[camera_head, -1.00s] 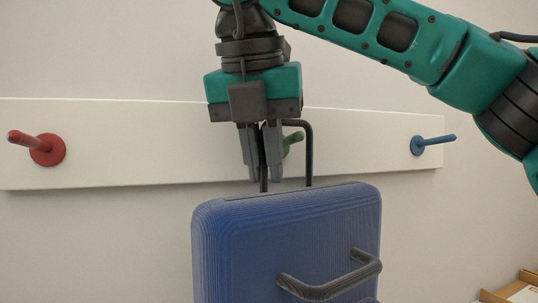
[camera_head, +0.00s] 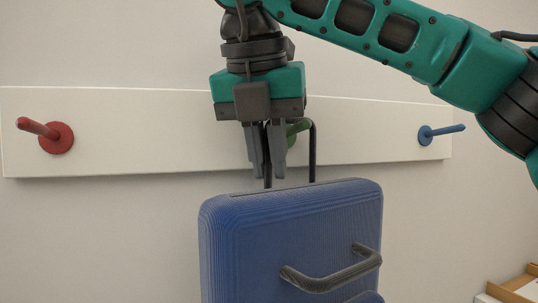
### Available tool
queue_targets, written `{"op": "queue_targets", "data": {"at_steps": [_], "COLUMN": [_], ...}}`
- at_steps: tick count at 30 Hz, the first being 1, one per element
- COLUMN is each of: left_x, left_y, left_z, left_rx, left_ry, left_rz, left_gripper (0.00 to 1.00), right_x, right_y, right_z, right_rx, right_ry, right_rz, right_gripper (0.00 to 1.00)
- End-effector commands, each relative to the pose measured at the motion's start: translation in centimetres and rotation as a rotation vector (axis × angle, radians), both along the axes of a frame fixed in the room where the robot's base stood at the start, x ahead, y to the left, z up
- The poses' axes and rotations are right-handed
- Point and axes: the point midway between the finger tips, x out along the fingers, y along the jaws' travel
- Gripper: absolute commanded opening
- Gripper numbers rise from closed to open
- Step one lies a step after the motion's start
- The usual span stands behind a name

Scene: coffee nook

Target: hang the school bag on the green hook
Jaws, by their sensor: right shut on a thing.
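The school bag (camera_head: 290,235) is a blue, box-like bag with a grey front handle and a thin black top loop (camera_head: 313,155). It hangs upright below my right gripper (camera_head: 266,172), whose fingers are shut on the left part of the loop. The green hook (camera_head: 299,128) is on the white rail, just right of the fingers and partly hidden by them. It shows within or against the upper part of the loop; I cannot tell whether the loop is around it. My left gripper is not in view.
The white rail (camera_head: 370,130) runs across the wall. A red hook (camera_head: 56,138) is at its left and a blue hook (camera_head: 425,135) at its right. A wooden-edged tray or shelf (camera_head: 515,285) shows at the lower right.

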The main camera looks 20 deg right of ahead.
Motion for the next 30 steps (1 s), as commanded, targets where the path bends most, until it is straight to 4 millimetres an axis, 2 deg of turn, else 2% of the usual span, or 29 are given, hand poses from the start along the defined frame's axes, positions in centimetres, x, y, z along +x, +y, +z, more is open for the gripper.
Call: {"op": "queue_targets", "data": {"at_steps": [2, 3, 12, 30], "left_x": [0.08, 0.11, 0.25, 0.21], "left_y": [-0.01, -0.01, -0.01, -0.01], "left_z": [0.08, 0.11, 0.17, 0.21], "left_rx": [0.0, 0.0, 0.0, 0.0], "left_ry": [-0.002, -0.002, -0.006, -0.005], "left_rz": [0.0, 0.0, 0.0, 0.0], "left_gripper": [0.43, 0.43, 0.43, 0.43], "right_x": [-0.04, -0.04, -0.01, -0.05], "right_y": [-0.03, -0.03, -0.02, -0.01], "right_z": [0.21, 0.21, 0.1, 0.21], "right_rx": [0.0, 0.0, 0.0, -0.001], "right_ry": [-0.004, -0.004, -0.002, 0.002], "right_rz": [0.0, 0.0, 0.0, -0.002], "right_gripper": [0.0, 0.16, 0.44, 0.45]}}
